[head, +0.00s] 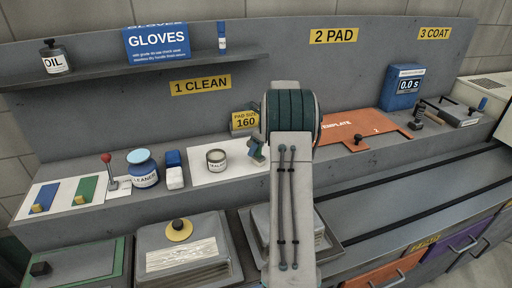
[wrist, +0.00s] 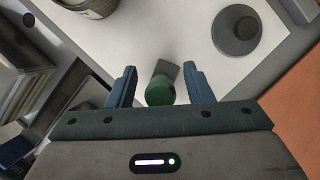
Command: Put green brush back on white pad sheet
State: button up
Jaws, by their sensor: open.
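The green brush (wrist: 160,91) shows in the wrist view as a round green end with a grey part behind it. It is between the two blue fingers of my gripper (wrist: 160,83), with a gap on each side. My gripper is open. The white pad sheet (wrist: 140,42) lies beneath them; I cannot tell whether the brush touches it. In the head view the white pad sheet (head: 202,176) is mid-bench, with my gripper (head: 257,151) over its right side. My arm hides that part, and the brush cannot be made out there.
A sealer jar (head: 216,160) stands on the sheet; a dark round knobbed piece (wrist: 238,32) is also on it. A pad size sign (head: 244,121) stands behind. Left are a cleaner jar (head: 143,171) and a red-knobbed lever (head: 107,165). An orange template (head: 350,130) lies right.

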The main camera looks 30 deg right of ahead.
jog(key=b+v, duration=0.1)
jog(key=v, duration=1)
jog(key=s+a+r+n, duration=0.2)
jog(key=a+n, duration=0.1)
jog(key=a, duration=0.3)
jog(key=s+a+r+n, duration=0.2)
jog(key=a+r+n, duration=0.1)
jog(key=a, duration=0.2)
jog(key=s+a+n+h, duration=0.2)
jog(key=s+a+n, duration=1.3)
jog(key=s+a, duration=0.15)
jog(key=s+a+f+n, duration=0.4)
jog(key=s+f+n, duration=0.1)
jog(key=s+n, duration=0.3)
jog(key=shift+s+a+f+h, duration=0.2)
jog(key=shift+s+a+h, duration=0.1)
jog(key=shift+s, duration=0.5)
